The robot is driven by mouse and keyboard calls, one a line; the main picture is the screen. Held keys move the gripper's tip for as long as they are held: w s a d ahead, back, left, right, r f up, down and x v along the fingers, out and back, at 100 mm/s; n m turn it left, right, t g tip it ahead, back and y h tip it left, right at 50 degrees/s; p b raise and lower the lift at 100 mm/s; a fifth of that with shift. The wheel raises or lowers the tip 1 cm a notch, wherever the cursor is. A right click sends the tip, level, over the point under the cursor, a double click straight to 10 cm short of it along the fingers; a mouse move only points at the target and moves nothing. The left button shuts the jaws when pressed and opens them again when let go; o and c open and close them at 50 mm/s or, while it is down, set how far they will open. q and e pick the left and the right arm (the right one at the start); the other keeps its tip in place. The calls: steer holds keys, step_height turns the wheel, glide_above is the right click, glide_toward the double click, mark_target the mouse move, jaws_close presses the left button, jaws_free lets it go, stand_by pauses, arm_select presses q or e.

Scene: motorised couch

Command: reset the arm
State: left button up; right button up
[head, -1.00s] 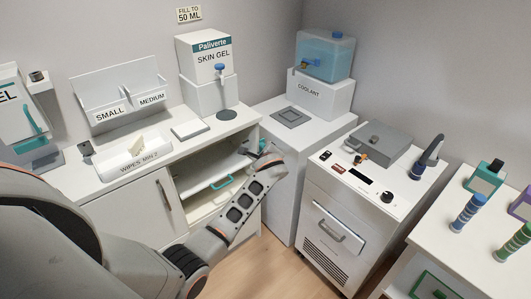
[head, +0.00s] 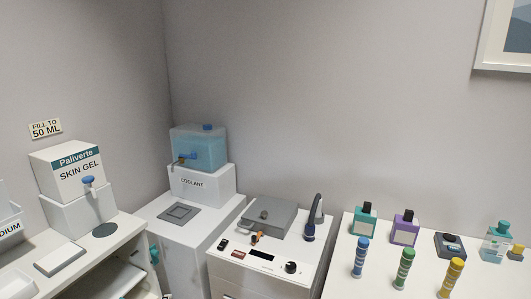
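Neither of my grippers nor my arms shows in the head view now. A white counter with a Paliverte skin gel box (head: 72,165) on a stand is at the left, and its open compartment (head: 115,282) shows at the bottom. A white cabinet (head: 175,240) carries a blue coolant tank (head: 200,147). A white machine cart (head: 235,275) stands in the middle, with a grey lidded box (head: 266,216), a dark handpiece (head: 310,230) and a black knob (head: 290,267) on its top.
At the right, a white table (head: 345,270) holds blue (head: 361,257), green (head: 404,268) and yellow (head: 451,277) striped columns, plus teal (head: 365,219) and purple (head: 404,229) bottles. A dark device (head: 450,245) and a clear teal bottle (head: 496,242) stand farther right.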

arm_select(q)
steer(key=s+d+f+n+h, duration=0.1)
steer(key=s+d+n+h, duration=0.1)
steer(key=s, duration=0.7)
steer(key=s+d+f+n+h, duration=0.2)
steer(key=s+d+n, duration=0.3)
steer(key=s, duration=0.4)
steer(key=s+d+f+n+h, duration=0.1)
steer(key=s+d+n, duration=0.3)
steer(key=s, duration=0.6)
steer(key=shift+d+f+h, duration=0.15)
steer(key=shift+d+h, duration=0.25)
steer(key=shift+h, duration=0.1)
